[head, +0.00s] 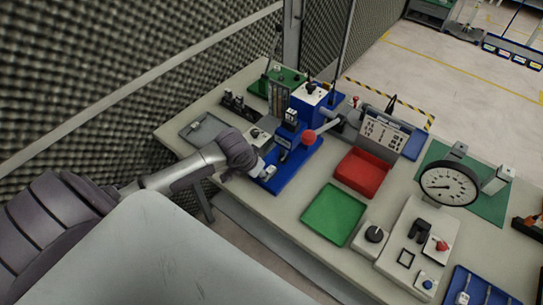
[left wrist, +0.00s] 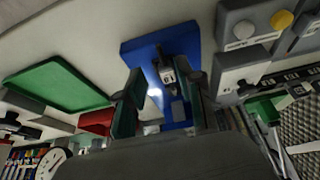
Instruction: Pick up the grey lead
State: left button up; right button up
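I cannot pick out a grey lead with certainty in either view. My left gripper (head: 264,171) is at the near end of a blue base plate (head: 300,162) on the bench. In the left wrist view, its two dark fingers (left wrist: 163,98) stand apart. The blue plate (left wrist: 137,55) is beyond them, with a small dark block with a white label (left wrist: 167,73) and a grey piece (left wrist: 178,110) on it. A bright spot shows between the fingers; I cannot tell what it is. No held object is visible. My right gripper is not in view.
A red tray (head: 361,174), a green tray (head: 333,214) and a dial gauge (head: 449,186) stand to the right. A grey plate (head: 204,130) lies left of the blue plate. A blue tray (head: 478,286) with small parts is at lower right. Foam walls (head: 120,85) border the left.

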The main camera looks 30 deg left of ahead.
aim_at(273, 169)
pick_arm(q)
jog(key=p+x, duration=0.1)
jog(key=x, duration=0.2)
jog(key=shift+w+a+f+p, duration=0.15)
jog(key=shift+f+p, duration=0.2)
jog(key=shift+w+f, duration=0.25)
jog(key=shift+f, duration=0.35)
jog(key=c, duration=0.6)
grip_shut()
